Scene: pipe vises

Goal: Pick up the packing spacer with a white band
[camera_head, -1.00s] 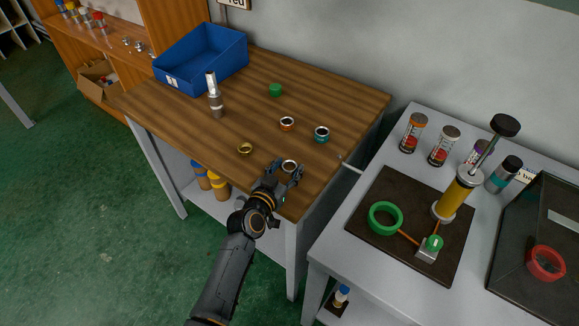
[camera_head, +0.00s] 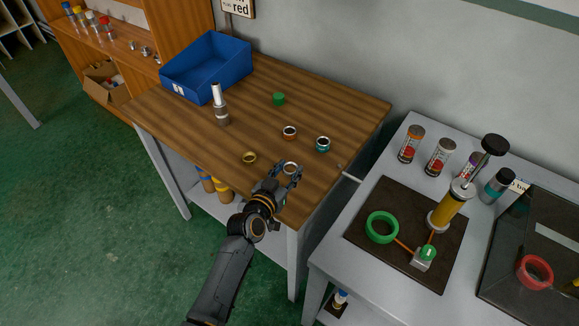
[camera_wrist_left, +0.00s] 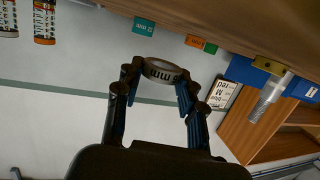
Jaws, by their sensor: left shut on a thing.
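The packing spacer with a white band (camera_wrist_left: 162,70) is a short ring with dark lettering on its band. It sits between the fingertips of my left gripper (camera_wrist_left: 158,82) in the left wrist view, and the fingers are shut on it. In the head view the spacer (camera_head: 290,168) shows as a pale ring between the fingers, at the near right part of the wooden tabletop (camera_head: 190,135). In the wrist view a gap shows between it and the tabletop, so it looks held just above the wood. My right gripper is out of view.
Spacers with yellow (camera_head: 249,158), orange (camera_head: 289,132), teal (camera_head: 323,144) and green (camera_head: 279,98) bands stand on the wood. A metal cylinder (camera_head: 221,108) and a blue bin (camera_head: 207,68) stand farther left. A grey bench (camera_head: 330,245) with equipment is at the right.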

